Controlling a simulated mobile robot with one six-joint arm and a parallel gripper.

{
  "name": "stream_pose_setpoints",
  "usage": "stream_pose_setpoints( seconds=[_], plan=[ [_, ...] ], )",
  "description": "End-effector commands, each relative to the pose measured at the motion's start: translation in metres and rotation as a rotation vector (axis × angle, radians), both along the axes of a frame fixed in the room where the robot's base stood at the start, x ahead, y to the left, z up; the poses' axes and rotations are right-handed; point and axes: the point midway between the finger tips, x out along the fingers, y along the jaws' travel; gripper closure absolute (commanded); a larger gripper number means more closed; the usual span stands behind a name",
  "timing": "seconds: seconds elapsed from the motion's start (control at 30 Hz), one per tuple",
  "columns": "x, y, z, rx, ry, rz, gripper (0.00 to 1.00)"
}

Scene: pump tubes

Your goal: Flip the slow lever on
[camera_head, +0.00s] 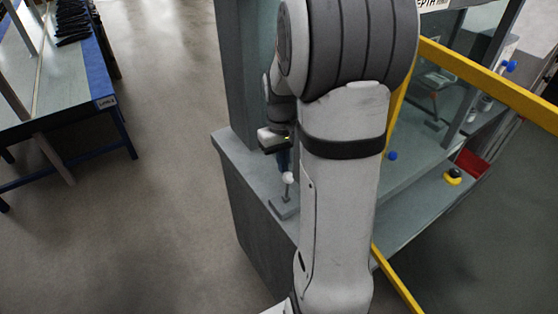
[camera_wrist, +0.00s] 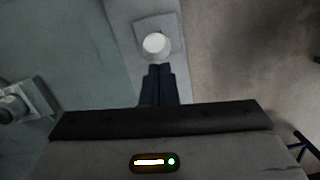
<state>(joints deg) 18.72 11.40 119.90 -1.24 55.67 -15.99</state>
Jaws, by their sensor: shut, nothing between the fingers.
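The lever (camera_head: 287,179) has a white ball knob on a thin stem. It rises from a small grey base plate (camera_head: 284,208) on the grey ledge. In the wrist view the white knob (camera_wrist: 155,43) sits just beyond my fingertips. My gripper (camera_head: 283,165) is shut and empty, with its dark fingers pointing down right by the knob; they also show in the wrist view (camera_wrist: 158,70). I cannot tell whether the fingers touch the knob. My arm hides part of the ledge to the right of the lever. No label on the lever is readable.
A grey column (camera_head: 242,70) stands behind the lever. A yellow frame (camera_head: 490,85) and a black-and-yellow button (camera_head: 453,176) are on the right. A blue-edged table (camera_head: 60,90) stands at the far left. The floor (camera_head: 165,190) left of the ledge is clear.

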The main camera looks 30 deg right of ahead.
Motion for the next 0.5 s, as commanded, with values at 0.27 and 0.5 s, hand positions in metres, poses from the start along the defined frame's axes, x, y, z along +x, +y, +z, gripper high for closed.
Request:
stream_pose_setpoints(
  seconds=[0.27,0.5],
  plan=[
    [-0.0023,-0.0047,0.0004,0.0,0.001,-0.011,1.0],
    [-0.0024,-0.0059,0.0084,-0.001,0.001,-0.013,1.0]
  ],
)
